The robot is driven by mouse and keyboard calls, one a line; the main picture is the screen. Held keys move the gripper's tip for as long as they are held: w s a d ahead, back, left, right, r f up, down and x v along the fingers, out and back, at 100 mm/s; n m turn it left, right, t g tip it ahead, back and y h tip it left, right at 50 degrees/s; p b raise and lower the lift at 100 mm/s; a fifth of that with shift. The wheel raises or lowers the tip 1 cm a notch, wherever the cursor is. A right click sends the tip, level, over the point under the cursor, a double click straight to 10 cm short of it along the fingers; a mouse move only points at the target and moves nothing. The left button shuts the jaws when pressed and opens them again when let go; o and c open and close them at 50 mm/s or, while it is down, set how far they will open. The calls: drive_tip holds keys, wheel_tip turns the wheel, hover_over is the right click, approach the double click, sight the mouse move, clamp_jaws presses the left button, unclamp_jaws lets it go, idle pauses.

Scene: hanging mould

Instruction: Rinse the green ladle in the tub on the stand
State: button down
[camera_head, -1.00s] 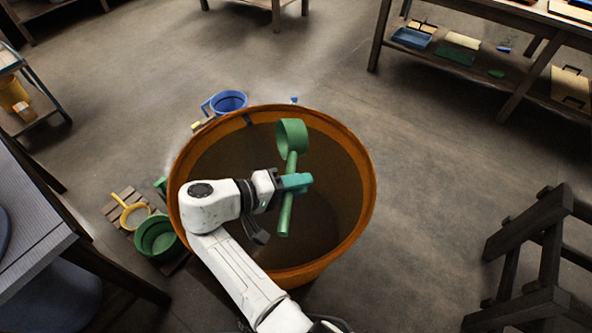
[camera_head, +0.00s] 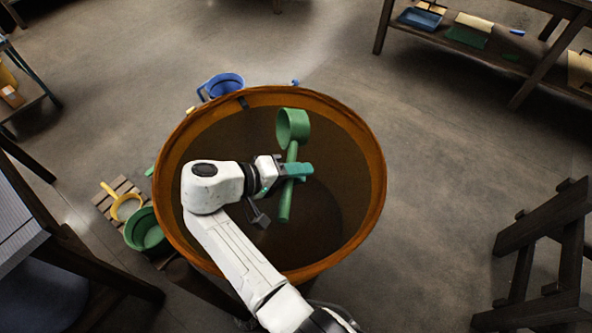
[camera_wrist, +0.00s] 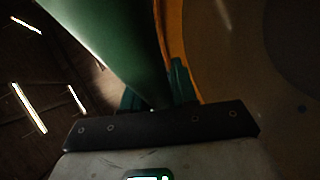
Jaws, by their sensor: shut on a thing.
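The green ladle (camera_head: 292,130) has a round cup at the top and a straight handle. My gripper (camera_head: 298,171) is shut on the handle, with teal fingers around it. In the head view the ladle shows over the opening of the large orange-brown tub (camera_head: 378,190); its height against the rim is hard to tell. In the wrist view the green handle (camera_wrist: 110,45) runs down to the fingers, and the tub's orange rim (camera_wrist: 176,45) shows beside it. The tub's inside is dark brown, and I cannot tell whether it holds liquid. The stand under the tub is mostly hidden.
A blue container (camera_head: 222,85) is behind the tub. A green bucket (camera_head: 146,232) and a yellow ladle-like thing (camera_head: 125,206) sit on a slatted wooden pallet at left. A table (camera_head: 30,235) stands further left. A dark wooden trestle (camera_head: 545,255) is at right. The floor between is clear.

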drive_tip(key=w+d+r+m+g+y+p, duration=0.1)
drive_tip(key=d+r+g+y+p, duration=0.2)
drive_tip(key=y+p, duration=1.1)
wheel_tip(320, 180, up, 2)
drive_tip(key=g+p, duration=0.2)
drive_tip(key=p, duration=0.1)
drive_tip(key=shift+w+d+g+p, duration=0.15)
drive_tip(key=shift+d+g+p, duration=0.15)
drive_tip(key=shift+p, duration=0.1)
